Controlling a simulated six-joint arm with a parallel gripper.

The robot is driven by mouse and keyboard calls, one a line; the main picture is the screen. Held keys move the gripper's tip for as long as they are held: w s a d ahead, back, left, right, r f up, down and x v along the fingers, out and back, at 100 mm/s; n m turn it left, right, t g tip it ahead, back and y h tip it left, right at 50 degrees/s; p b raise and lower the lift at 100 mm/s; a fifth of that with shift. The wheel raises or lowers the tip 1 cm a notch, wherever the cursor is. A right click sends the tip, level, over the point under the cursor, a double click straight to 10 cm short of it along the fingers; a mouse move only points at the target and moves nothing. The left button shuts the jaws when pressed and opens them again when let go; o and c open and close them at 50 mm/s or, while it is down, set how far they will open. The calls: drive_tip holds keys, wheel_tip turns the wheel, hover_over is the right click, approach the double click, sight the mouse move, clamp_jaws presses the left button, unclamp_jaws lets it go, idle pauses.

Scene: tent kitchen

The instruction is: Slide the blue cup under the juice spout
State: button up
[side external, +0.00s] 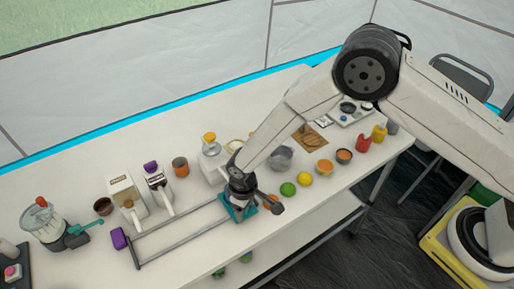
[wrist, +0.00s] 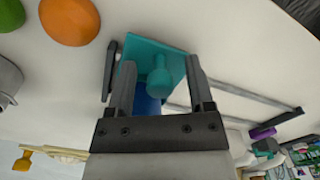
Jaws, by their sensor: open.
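My gripper (wrist: 161,62) is open, its two fingers on either side of a teal knob (wrist: 161,82). The knob belongs to a teal carriage (wrist: 148,43), which also shows under my gripper (side external: 240,190) in the side view. Part of the blue cup (wrist: 148,104) shows low between the fingers, behind the knob. The rest of the cup is hidden, and in the side view I cannot make it out clearly. I cannot tell if the fingers touch the knob. A white machine with an orange-yellow top (side external: 209,139) stands behind the carriage; I cannot clearly see its spout.
White dispensers (side external: 126,190) and a red-topped blender (side external: 42,218) stand at the left. A lime (side external: 288,189) and a yellow fruit (side external: 304,179) lie right of my gripper.

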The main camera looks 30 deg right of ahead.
drive_tip(key=shift+r, duration=3.45)
drive_tip(key=shift+d+r, duration=0.35)
drive_tip(key=shift+d, duration=0.05)
drive_tip(key=s+d+r+m+t, duration=0.1)
drive_tip(key=s+d+r+m, duration=0.15)
drive_tip(key=d+r, duration=0.75)
drive_tip(key=s+d+r+m+t, duration=0.1)
drive_tip(key=s+d+r+m, duration=0.2)
drive_tip(key=s+d, duration=0.7)
drive_tip(key=d, duration=0.4)
drive_tip(key=shift+s+r+t, duration=0.15)
drive_tip(key=shift+s+t, duration=0.15)
